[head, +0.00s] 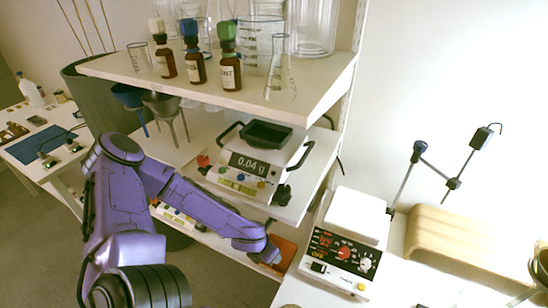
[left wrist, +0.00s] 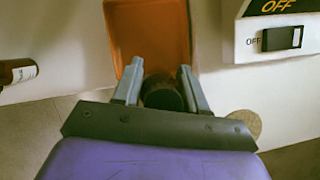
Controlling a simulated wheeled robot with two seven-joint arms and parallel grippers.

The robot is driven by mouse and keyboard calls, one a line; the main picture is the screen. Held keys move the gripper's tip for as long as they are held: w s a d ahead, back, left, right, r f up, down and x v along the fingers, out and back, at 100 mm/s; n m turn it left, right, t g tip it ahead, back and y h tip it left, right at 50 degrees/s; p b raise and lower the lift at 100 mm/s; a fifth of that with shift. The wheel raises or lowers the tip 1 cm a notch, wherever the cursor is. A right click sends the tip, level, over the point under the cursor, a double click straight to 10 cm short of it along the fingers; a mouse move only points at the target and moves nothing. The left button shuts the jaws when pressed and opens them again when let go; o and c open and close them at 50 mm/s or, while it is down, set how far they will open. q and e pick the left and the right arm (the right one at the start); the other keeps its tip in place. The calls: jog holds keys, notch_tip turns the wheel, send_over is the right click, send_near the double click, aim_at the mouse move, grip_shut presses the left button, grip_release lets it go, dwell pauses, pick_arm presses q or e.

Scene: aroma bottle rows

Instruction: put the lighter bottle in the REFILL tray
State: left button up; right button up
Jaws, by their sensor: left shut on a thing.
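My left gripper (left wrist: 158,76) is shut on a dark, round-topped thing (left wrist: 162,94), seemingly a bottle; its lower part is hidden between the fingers. An orange tray (left wrist: 150,22) lies just beyond the fingertips in the left wrist view. In the head view my left gripper (head: 268,256) is beside the orange tray (head: 288,248), and the held thing cannot be made out. No REFILL lettering is readable on the tray. Another brown bottle with a white label (left wrist: 18,72) shows at the left edge of the left wrist view. My right gripper is not in view.
A scale (head: 243,178) with an empty black pan reads 0.04 g. Brown bottles with white (head: 164,62), blue (head: 194,68) and green (head: 229,72) caps stand on the upper shelf (head: 128,72) among glassware. A white hotplate (head: 345,250) stands right of the tray.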

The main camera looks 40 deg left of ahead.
pick_arm(q)
jog(key=shift+a+b+x, duration=0.2)
jog(key=shift+b+x, duration=0.1)
jog(key=shift+x, duration=0.9)
jog(key=shift+w+a+f, duration=0.1)
jog(key=shift+w+a, duration=0.05)
jog(key=shift+w, duration=0.15)
jog(key=shift+w+a+f, duration=0.1)
jog(key=shift+w+f, duration=0.05)
jog(key=shift+f, duration=0.1)
notch_tip(320, 180, down, 2)
jog(key=shift+w+f+b, duration=0.1)
jog(key=shift+f+b, duration=0.15)
jog(key=shift+b, duration=0.3)
jog(key=shift+w+f, duration=0.2)
jog(key=shift+f, duration=0.2)
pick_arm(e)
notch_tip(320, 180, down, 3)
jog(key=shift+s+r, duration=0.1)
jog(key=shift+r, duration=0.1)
pick_arm(q)
jog(key=shift+s, duration=0.1)
